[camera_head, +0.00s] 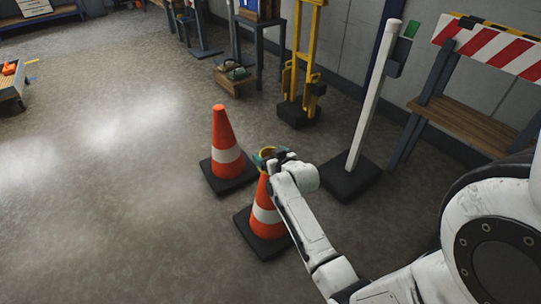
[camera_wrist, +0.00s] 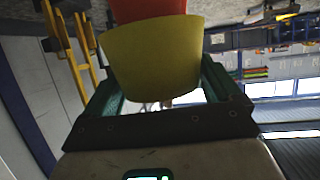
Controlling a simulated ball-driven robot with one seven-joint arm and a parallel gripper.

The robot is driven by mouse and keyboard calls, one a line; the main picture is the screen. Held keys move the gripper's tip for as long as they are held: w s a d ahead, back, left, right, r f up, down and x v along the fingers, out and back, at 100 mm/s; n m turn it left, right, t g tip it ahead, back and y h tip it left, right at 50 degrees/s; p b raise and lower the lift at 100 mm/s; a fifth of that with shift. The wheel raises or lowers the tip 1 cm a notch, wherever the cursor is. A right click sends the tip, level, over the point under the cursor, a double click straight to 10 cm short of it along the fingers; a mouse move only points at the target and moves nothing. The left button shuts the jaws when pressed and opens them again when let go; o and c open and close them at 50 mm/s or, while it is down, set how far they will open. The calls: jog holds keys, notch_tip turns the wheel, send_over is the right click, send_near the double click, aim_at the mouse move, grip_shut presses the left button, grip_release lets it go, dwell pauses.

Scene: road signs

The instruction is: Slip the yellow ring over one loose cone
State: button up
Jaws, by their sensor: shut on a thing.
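Two orange-and-white cones stand upright on dark square bases in the head view: one (camera_head: 226,150) farther off and one (camera_head: 266,208) nearer, under my gripper. My gripper (camera_head: 269,161) is shut on the yellow ring (camera_head: 264,152), right at the nearer cone's top. In the wrist view the yellow ring (camera_wrist: 150,58) fills the space between the two green fingers, and the orange of the cone (camera_wrist: 145,9) shows just past its edge. The cone's tip is hidden, so I cannot tell whether the ring is around it or only above it.
A white post (camera_head: 374,95) on a dark base stands to the right of the cones. Behind it are a yellow stand (camera_head: 300,60) and a red-and-white striped barrier (camera_head: 490,45).

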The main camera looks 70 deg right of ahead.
notch_tip(320, 180, down, 7)
jog(key=b, duration=0.4)
jog(key=shift+r+b, duration=0.15)
jog(key=shift+b, duration=0.15)
jog(key=o, duration=0.7)
jog(key=shift+o, duration=0.2)
notch_tip(320, 180, up, 15)
jog(key=p, duration=1.4)
dwell(0.7)
